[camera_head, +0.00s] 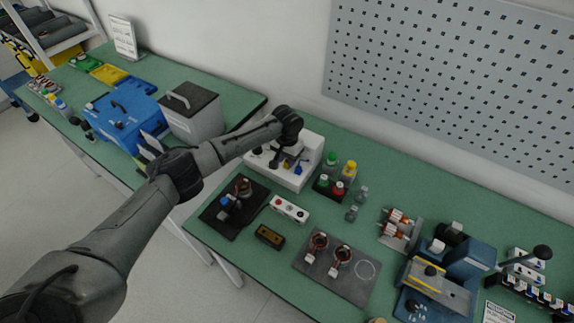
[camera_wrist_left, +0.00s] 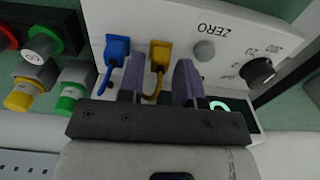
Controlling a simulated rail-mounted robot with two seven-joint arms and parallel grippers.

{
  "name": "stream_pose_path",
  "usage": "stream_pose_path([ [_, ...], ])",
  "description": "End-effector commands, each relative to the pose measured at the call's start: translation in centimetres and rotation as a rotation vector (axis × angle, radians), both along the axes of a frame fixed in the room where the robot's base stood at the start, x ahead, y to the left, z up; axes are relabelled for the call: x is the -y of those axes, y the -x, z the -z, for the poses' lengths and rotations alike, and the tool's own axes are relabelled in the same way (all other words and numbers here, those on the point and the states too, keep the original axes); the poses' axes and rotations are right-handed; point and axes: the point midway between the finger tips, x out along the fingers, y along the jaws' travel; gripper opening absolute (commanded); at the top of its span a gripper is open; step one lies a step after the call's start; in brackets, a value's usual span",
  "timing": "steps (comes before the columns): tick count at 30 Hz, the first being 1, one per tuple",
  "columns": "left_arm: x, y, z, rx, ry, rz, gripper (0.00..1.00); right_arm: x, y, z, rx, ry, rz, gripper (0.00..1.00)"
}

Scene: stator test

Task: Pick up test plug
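A yellow plug (camera_wrist_left: 160,55) with a looped yellow lead and a blue plug (camera_wrist_left: 117,50) with a blue lead sit in the front panel of a white tester (camera_wrist_left: 225,30). The tester (camera_head: 312,150) also shows in the head view, on the green bench. My left gripper (camera_wrist_left: 160,72) is open, with one purple finger on each side of the yellow plug; I cannot tell whether either finger touches it. The blue plug is outside the fingers, just left of the left one. In the head view my left gripper (camera_head: 288,152) is over the tester's front, partly hidden by the wrist. My right gripper is not in view.
The tester's panel has a "ZERO" button (camera_wrist_left: 204,51) and a dark knob (camera_wrist_left: 257,70). Coloured terminals (camera_head: 330,184) stand right of the tester. A black fixture (camera_head: 235,205) and a white box with buttons (camera_head: 289,209) lie in front. A grey-black bin (camera_head: 192,112) stands left.

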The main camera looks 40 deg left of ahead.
Motion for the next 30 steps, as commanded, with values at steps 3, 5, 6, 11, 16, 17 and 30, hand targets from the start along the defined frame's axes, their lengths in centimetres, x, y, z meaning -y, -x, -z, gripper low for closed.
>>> stream_pose_path([
  [3, 0.02, 0.01, 1.14, -0.001, 0.0, 0.0, 0.32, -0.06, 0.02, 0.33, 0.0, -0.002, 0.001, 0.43],
  [5, 0.0, 0.01, 1.4, 0.0, 0.0, 0.0, 0.32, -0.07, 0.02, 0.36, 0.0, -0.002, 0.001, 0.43],
  [6, -0.01, 0.0, 1.5, 0.0, 0.0, 0.0, 0.32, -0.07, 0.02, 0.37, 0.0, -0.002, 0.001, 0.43],
  [11, -0.01, 0.0, 1.53, 0.0, 0.0, 0.0, 0.32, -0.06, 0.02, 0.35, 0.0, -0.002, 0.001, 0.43],
  [16, -0.01, 0.0, 1.51, 0.0, 0.0, 0.0, 0.23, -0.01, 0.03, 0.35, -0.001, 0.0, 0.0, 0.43],
  [17, -0.01, 0.0, 1.51, 0.0, 0.0, 0.0, 0.2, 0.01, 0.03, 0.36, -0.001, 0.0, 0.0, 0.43],
  [30, -0.02, -0.01, 1.46, 0.001, 0.0, 0.0, 0.0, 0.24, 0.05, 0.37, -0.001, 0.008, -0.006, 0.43],
])
